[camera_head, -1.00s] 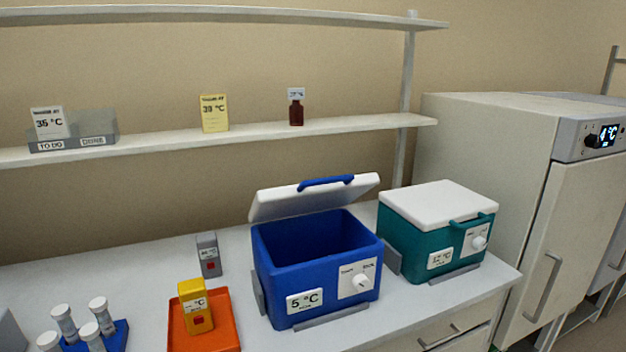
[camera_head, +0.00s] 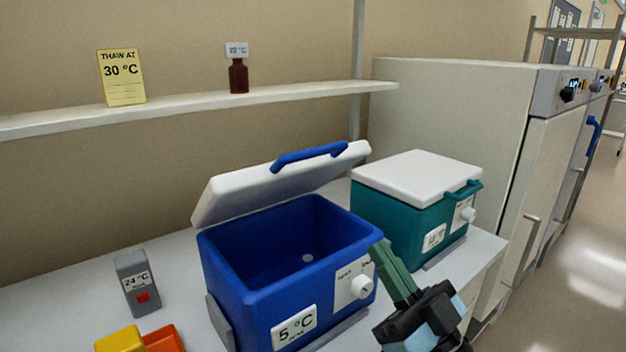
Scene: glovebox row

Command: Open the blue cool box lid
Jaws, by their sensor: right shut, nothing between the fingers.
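The blue cool box (camera_head: 255,305) stands on the bench with its white lid (camera_head: 240,193) tilted up and back, and the blue lid handle (camera_head: 310,156) at the lid's raised edge. The inside is visible and looks empty apart from a small pale round spot on the floor or wall. A "5 °C" label and a white dial (camera_head: 361,286) are on its front. My right gripper (camera_head: 383,246) is shut and empty, in front of the box's right front corner; I cannot tell whether it touches the box. My left gripper is not in view.
A teal cool box (camera_head: 400,216) with its white lid closed stands just right of the blue one. A grey timer-like block (camera_head: 136,283), a yellow block (camera_head: 119,339) and an orange tray (camera_head: 164,338) are at left. A shelf (camera_head: 200,104) runs behind; a large white cabinet (camera_head: 450,110) stands at right.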

